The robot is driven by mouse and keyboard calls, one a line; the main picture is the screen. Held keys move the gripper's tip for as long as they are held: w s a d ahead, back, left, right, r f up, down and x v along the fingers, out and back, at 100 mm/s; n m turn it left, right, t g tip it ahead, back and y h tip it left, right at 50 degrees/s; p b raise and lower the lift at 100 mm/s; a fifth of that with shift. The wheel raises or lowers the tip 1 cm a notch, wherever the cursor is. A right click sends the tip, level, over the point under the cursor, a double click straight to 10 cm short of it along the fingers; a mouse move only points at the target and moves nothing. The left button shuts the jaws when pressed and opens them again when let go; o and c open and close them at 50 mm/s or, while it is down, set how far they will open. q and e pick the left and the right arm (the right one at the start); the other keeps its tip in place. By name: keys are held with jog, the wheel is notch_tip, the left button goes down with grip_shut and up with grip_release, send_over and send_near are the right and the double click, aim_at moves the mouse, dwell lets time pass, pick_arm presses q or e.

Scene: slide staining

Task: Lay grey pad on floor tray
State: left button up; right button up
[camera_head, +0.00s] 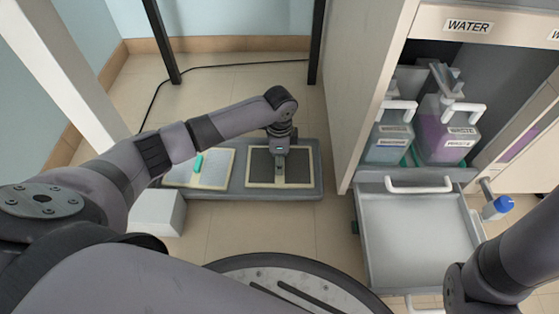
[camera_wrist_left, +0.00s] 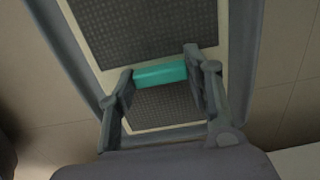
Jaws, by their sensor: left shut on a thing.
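The floor tray (camera_head: 318,180) is a long grey tray on the tiles, below the middle of the head view. The grey pad (camera_head: 260,168), dark and textured with a cream border, lies flat in its right part. In the left wrist view the pad (camera_wrist_left: 148,28) sits between the tray's raised grey edges (camera_wrist_left: 242,60). My left gripper (camera_head: 279,178) points down over the pad. It is shut on the pad's teal handle (camera_wrist_left: 160,74), which shows between its fingers (camera_wrist_left: 163,78). Whether the pad fully touches the tray bottom is hard to tell. My right gripper is out of view.
A lighter pad with a teal handle (camera_head: 198,164) lies in the tray's left part. A white block (camera_head: 157,211) stands at front left. A cabinet (camera_head: 362,95) with bottles and an open drawer (camera_head: 415,235) is to the right. A black cable (camera_head: 225,65) lies behind.

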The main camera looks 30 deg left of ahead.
pick_arm(q)
jog(key=o, duration=1.2)
jog(key=shift+f, duration=0.1)
jog(key=shift+r, duration=0.2)
notch_tip(320, 180, up, 12)
jog(key=p, duration=0.8)
jog(key=shift+p, duration=0.35)
jog(key=shift+f, duration=0.1)
